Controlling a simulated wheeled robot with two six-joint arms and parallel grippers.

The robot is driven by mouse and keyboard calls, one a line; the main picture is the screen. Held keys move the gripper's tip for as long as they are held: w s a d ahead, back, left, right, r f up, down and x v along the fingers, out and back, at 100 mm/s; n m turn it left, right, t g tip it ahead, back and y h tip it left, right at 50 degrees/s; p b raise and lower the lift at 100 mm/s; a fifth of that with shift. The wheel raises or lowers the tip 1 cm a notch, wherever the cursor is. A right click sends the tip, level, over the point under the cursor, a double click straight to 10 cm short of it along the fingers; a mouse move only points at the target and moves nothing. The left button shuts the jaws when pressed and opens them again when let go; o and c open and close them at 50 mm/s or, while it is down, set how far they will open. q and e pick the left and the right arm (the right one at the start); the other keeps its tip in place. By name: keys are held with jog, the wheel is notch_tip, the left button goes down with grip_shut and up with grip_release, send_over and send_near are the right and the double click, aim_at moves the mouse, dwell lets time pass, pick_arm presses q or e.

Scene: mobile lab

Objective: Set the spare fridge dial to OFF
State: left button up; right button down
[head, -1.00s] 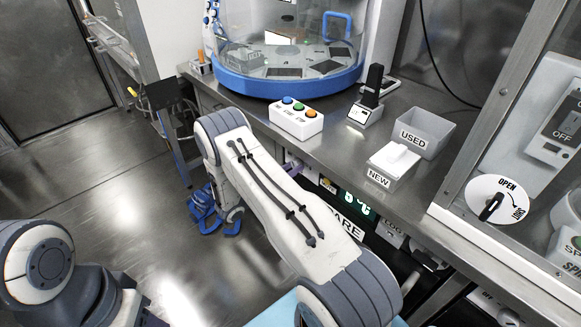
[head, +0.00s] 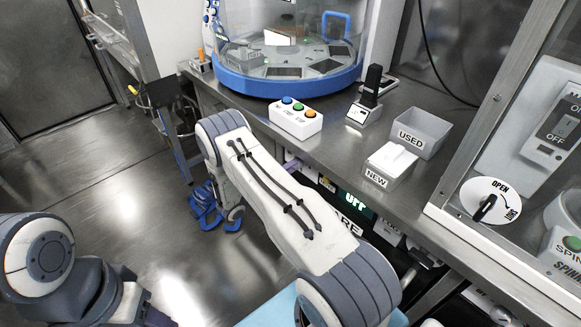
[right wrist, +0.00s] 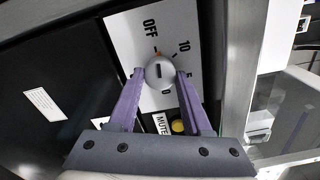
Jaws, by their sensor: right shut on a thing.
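The spare fridge dial is a round grey knob (right wrist: 160,72) on a white plate (right wrist: 125,35) marked OFF, 10 and 5, in the right wrist view. An orange mark sits at the knob's edge on the OFF side, and the dark slot on its face points roughly toward it. My right gripper (right wrist: 160,78) is shut on the knob, one purple finger on each side. In the head view a green display (head: 355,204) under the bench reads OFF, partly hidden by my right arm. The SPARE label is partly covered too.
A yellow button (right wrist: 178,126) beside a MUTE label (right wrist: 162,124) lies close below the knob, between my fingers. In the head view, the bench above holds a three-button box (head: 296,118), a USED bin (head: 424,133) and a NEW box (head: 390,166). Floor at left is clear.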

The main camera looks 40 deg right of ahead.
jog(key=shift+f+n, duration=0.1)
jog(key=shift+n, duration=0.8)
jog(key=shift+c, duration=1.7)
grip_release()
jog(key=a, duration=1)
jog(key=shift+s+a, duration=0.25)
jog(key=shift+s, duration=0.15)
